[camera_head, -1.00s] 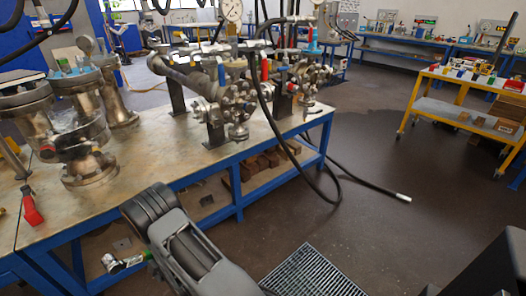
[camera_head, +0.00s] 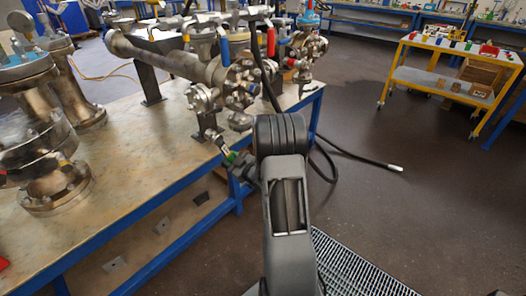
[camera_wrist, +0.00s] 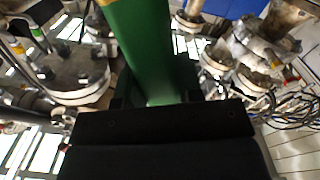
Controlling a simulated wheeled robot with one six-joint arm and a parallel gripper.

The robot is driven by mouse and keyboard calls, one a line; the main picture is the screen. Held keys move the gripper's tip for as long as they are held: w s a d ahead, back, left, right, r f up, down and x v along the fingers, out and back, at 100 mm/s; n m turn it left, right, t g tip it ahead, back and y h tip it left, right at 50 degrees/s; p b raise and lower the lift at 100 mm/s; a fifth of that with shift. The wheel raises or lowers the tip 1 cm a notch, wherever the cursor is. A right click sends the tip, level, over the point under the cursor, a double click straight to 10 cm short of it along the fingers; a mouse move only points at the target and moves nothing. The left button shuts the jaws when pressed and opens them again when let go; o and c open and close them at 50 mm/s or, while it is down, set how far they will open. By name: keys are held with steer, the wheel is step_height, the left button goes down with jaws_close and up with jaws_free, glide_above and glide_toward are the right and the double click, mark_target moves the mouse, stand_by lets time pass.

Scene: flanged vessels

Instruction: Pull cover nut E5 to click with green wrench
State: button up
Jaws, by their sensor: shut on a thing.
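The green wrench shows as a thick green shaft (camera_wrist: 148,45) in the wrist view, rising from my gripper (camera_wrist: 155,98). In the head view a small green part of the wrench (camera_head: 231,157) shows, with its metal end pointing up and left towards the flanged pipework. My gripper (camera_head: 242,166) is shut on the wrench, in front of the bench edge and partly hidden by my arm. The bolted flange assembly (camera_head: 241,88) stands just above and behind the wrench. I cannot tell which nut is E5, nor whether the wrench touches one.
The blue-framed workbench (camera_head: 135,195) bears a large flanged vessel (camera_head: 45,150) at left. A black hose (camera_head: 350,155) trails to the floor on the right. A yellow cart (camera_head: 445,90) stands farther back. The floor between is mostly clear.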

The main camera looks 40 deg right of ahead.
steer(key=s+d+r+m+b, duration=0.1)
steer(key=s+d+r+m, duration=0.15)
steer(key=d, duration=0.25)
steer(key=s+d+r+m, duration=0.1)
steer(key=s+d+r, duration=0.1)
steer(key=s+d, duration=0.25)
steer(key=shift+m, duration=0.25)
steer(key=shift+w+d+f+b, duration=0.15)
steer(key=shift+w+b, duration=0.25)
steer(key=shift+w, duration=2.1)
steer(key=shift+w+f, duration=0.1)
steer(key=shift+w, duration=0.15)
steer(key=shift+w+a, duration=0.25)
steer(key=shift+w, duration=0.7)
